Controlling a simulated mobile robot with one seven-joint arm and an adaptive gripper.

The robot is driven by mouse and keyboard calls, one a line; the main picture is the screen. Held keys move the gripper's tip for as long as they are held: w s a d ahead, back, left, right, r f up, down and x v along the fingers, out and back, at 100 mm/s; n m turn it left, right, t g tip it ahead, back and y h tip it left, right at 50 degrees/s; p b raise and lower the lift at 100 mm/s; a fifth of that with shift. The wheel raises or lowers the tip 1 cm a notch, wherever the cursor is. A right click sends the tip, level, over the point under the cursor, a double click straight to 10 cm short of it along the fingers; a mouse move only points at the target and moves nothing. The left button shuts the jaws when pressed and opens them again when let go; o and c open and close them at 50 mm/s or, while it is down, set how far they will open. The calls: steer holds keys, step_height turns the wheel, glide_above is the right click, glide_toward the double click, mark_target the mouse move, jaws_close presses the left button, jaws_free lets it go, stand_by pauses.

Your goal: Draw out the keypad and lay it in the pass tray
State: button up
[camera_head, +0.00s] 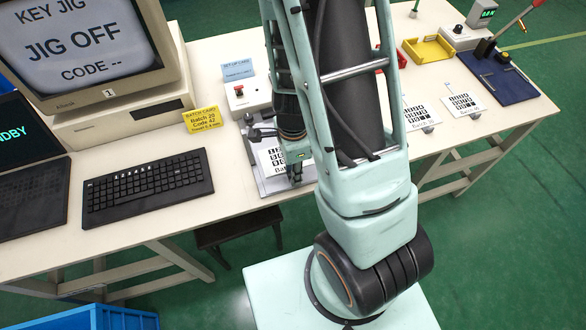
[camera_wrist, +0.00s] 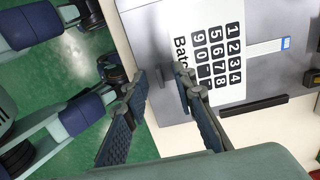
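The keypad (camera_head: 272,160) is a white film with black number keys. It lies in the grey jig (camera_head: 280,187), under the wrist. It shows large in the wrist view (camera_wrist: 212,48), with "Batch" partly hidden by a finger. My gripper (camera_head: 294,172) is low at the keypad's near edge. In the wrist view my gripper (camera_wrist: 162,76) has its fingers apart, one overlapping the film's edge and one over the jig's rim. No held thing shows between them. A yellow tray (camera_head: 447,42) stands at the back right; I see no label naming it the pass tray.
Two similar keypads (camera_head: 419,113) (camera_head: 463,103) lie right of my arm. A blue tray (camera_head: 512,88) with a red-handled lever is at the far right. A monitor (camera_head: 90,45) reads "JIG OFF".

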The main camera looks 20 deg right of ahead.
steer(key=shift+r, duration=0.1)
step_height(320, 180, up, 12)
stand_by(0.8)
